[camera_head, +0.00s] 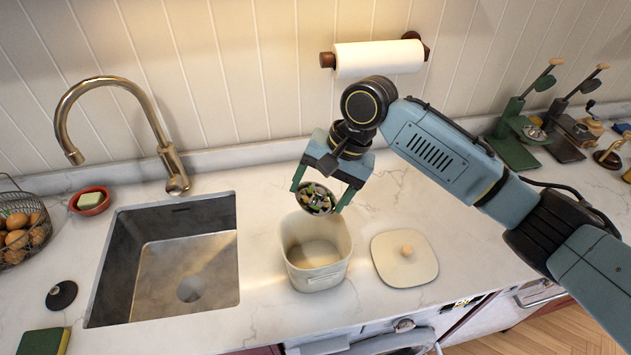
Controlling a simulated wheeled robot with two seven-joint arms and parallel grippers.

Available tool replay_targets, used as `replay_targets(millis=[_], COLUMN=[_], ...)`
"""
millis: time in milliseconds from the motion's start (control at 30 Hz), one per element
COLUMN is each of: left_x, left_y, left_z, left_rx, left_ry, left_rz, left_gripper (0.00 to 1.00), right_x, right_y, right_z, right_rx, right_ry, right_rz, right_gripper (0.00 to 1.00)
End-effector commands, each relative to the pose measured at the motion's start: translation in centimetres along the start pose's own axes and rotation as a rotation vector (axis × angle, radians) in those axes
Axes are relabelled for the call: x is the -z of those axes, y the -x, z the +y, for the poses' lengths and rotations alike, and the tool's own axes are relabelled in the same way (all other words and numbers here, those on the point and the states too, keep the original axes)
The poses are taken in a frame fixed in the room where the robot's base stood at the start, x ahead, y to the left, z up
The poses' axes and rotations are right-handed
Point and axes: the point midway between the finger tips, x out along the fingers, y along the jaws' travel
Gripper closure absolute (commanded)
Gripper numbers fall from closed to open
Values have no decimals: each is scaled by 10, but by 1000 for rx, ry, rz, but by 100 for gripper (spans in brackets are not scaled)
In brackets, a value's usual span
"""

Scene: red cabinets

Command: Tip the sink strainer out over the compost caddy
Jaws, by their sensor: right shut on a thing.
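The sink strainer (315,199) is a small round metal cup with dark, green and orange scraps in it. My right gripper (323,200) is shut on it, with green fingers on either side. It is tilted, with its scrap-filled face toward the camera, above the back part of the compost caddy (317,277). The caddy is an open cream bin standing on the counter right of the sink; the part of its inside that shows looks empty. Its lid (405,258), cream with a wooden knob, lies on the counter to the right. My left gripper is not in view.
The sink (188,262) with a brass tap (172,160) is on the left. A black stopper (61,295), a sponge (44,341), a soap dish (90,200) and an egg basket (22,228) lie around it. A paper towel roll (379,59) hangs behind.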

Motion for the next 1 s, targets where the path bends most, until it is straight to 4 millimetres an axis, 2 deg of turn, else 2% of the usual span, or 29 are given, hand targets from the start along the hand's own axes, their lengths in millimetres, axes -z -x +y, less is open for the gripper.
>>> replay_targets(millis=[33, 100, 200, 467, 700, 1000], left_x=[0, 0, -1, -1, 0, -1], left_y=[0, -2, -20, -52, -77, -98], left_z=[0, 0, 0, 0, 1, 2], left_rx=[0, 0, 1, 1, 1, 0], left_ry=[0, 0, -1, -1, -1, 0], left_rz=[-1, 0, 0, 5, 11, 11], left_gripper=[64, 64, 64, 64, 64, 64], right_x=[3, 5, 7, 9, 14, 16], right_y=[-4, -8, -13, -15, -34, -39], right_z=[8, 11, 14, 17, 29, 33], right_rx=[76, 191, 265, 364, 656, 808], right_ry=[-12, -9, -3, 0, -6, 0], right_rz=[-39, -93, -127, -173, -317, -389], right_gripper=[49, 49, 49, 49, 49, 49])
